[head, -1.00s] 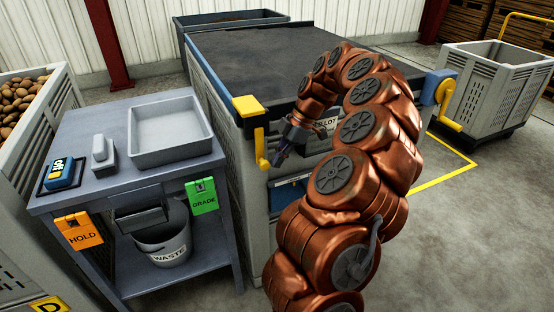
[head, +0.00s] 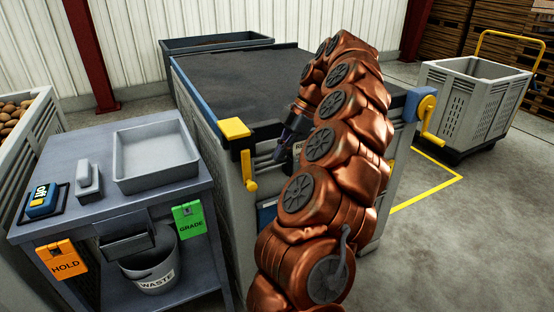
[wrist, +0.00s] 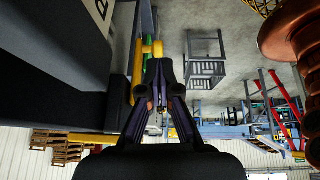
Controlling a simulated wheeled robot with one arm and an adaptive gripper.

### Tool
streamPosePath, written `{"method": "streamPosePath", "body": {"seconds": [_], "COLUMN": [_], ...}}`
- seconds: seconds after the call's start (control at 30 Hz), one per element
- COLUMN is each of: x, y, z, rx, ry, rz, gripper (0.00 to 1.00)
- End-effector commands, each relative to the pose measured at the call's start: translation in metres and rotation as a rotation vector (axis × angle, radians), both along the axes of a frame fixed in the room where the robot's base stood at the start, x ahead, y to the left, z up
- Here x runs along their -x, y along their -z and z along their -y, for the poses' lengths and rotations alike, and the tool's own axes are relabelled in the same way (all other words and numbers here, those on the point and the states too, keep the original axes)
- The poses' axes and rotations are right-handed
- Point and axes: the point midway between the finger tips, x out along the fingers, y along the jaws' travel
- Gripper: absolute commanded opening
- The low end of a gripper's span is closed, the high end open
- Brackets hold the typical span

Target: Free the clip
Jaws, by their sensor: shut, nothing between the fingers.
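My gripper (head: 287,146) is dark and slim, at the front of the big grey bin-like unit, partly behind my copper arm. In the wrist view its fingers (wrist: 159,68) are together with nothing held. The nearest candidates for the clip are the yellow corner block (head: 235,128) and the yellow lever (head: 249,172) hanging below it, left of my gripper. I cannot tell which part is the clip. In the wrist view a yellow bar (wrist: 138,68) stands just left of the fingertips; contact cannot be judged.
A grey table (head: 95,212) at left carries a tray (head: 156,158) and an off switch (head: 43,200). Orange HOLD (head: 63,260) and green GRADE (head: 189,221) tags hang in front, above a waste bucket (head: 150,272). A second yellow crank (head: 428,121) is at right.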

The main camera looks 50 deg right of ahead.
Motion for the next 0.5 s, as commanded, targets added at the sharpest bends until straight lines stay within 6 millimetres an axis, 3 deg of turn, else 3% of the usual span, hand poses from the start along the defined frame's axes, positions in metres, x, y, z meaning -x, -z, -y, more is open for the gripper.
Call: {"method": "streamPosePath", "body": {"seconds": [0.5], "x": [0.005], "y": [-0.019], "z": [0.011], "rx": [0.006], "ry": [0.006], "rz": [0.003], "gripper": [0.00]}}
